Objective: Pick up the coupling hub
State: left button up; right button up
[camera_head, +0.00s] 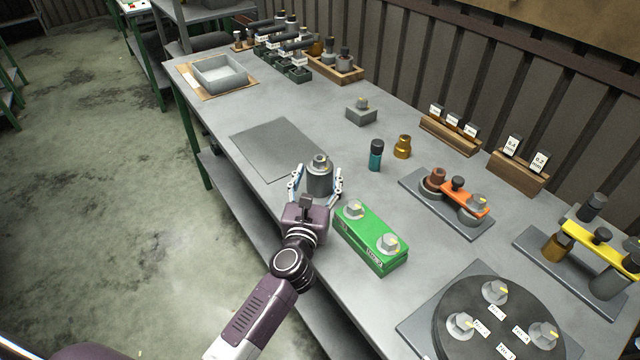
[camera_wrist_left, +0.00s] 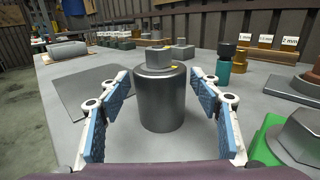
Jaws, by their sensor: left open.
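The coupling hub appears to be the dark grey metal cylinder (camera_head: 320,181) with a smaller hex piece on top. It stands upright on the grey workbench (camera_head: 331,120). My left gripper (camera_head: 317,186) is open, with one finger on each side of the cylinder. In the left wrist view the cylinder (camera_wrist_left: 160,98) stands between the blue finger pads of the left gripper (camera_wrist_left: 159,100), with a visible gap on both sides. My right gripper is not in view.
A green block (camera_head: 372,241) with two hex pieces is close on the right. A thin grey plate (camera_head: 272,148) lies to the left. A teal bottle (camera_head: 375,156) and a brass piece (camera_head: 402,147) stand behind. A round black turntable (camera_head: 455,300) is at front right.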

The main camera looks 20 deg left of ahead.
pick_arm(q)
jog(key=shift+w+p, duration=0.35)
jog(key=shift+w, duration=0.35)
jog(key=shift+w+a+f, duration=0.15)
jog(key=shift+w, duration=0.75)
jog(key=w, duration=0.4)
jog(key=shift+w+a, duration=0.2)
jog(key=shift+a, duration=0.1)
jog(key=shift+s, duration=0.1)
jog(key=shift+c, duration=1.1)
grip_shut()
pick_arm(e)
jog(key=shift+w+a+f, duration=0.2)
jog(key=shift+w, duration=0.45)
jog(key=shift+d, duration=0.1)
pick_arm(q)
jog(key=shift+r, duration=0.25)
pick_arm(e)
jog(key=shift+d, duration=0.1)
